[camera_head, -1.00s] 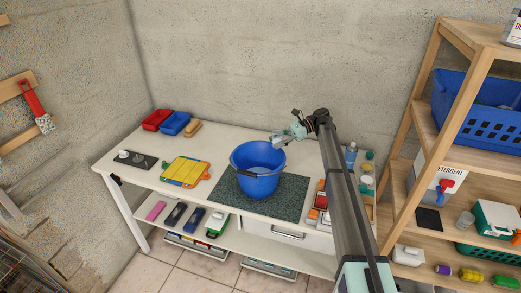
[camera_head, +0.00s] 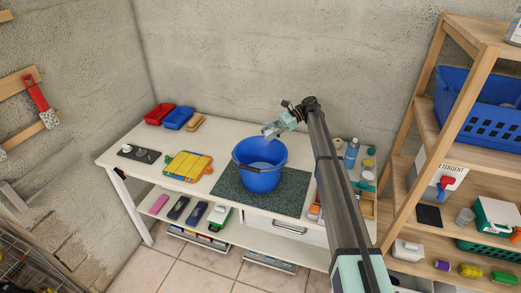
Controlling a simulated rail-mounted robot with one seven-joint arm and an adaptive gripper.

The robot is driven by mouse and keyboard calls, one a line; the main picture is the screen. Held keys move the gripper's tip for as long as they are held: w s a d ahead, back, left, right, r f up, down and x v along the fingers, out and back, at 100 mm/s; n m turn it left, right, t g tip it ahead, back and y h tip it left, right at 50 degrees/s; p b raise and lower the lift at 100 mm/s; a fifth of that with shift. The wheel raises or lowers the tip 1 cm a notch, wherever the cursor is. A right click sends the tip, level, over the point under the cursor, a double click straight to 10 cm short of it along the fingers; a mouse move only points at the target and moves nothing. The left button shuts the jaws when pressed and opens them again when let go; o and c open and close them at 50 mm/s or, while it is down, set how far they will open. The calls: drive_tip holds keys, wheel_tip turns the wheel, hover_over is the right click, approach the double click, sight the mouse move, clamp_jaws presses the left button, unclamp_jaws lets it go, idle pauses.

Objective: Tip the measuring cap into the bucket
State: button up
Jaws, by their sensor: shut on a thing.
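The blue bucket (camera_head: 259,178) stands upright on a dark speckled mat (camera_head: 293,190) on the white workbench. My gripper (camera_head: 271,130) is above the back right part of the bucket's rim, at the end of my arm reaching in from the lower right. It is shut on a small pale thing, likely the measuring cap (camera_head: 268,132). The cap is too small and too much covered by the fingers to tell its tilt or whether anything is in it.
Red (camera_head: 159,113) and blue (camera_head: 177,118) trays stand at the back left. A wooden shelf (camera_head: 476,75) with a detergent container (camera_head: 443,185) stands at the right.

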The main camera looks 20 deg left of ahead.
drive_tip(key=s+n+t, duration=0.1)
drive_tip(key=s+f+t+h+b, duration=0.1)
drive_tip(key=s+t, duration=0.1)
drive_tip(key=s+n+t+b, duration=0.1)
drive_tip(key=t, duration=0.1)
drive_tip(key=shift+s+a+f+n+h, duration=0.15)
drive_tip(key=shift+a+f+n+h, duration=0.05)
drive_tip(key=shift+f+n+h, duration=0.1)
idle(0.5)
drive_tip(key=shift+s+r+n+t+b, duration=0.2)
drive_tip(key=shift+r+n+t+b, duration=0.15)
drive_tip(key=shift+t+b, duration=0.85)
idle(1.5)
drive_tip(key=shift+r+n+t+h+b, duration=0.5)
drive_tip(key=shift+t+b, duration=0.5)
drive_tip(key=shift+b, duration=1)
idle(2.0)
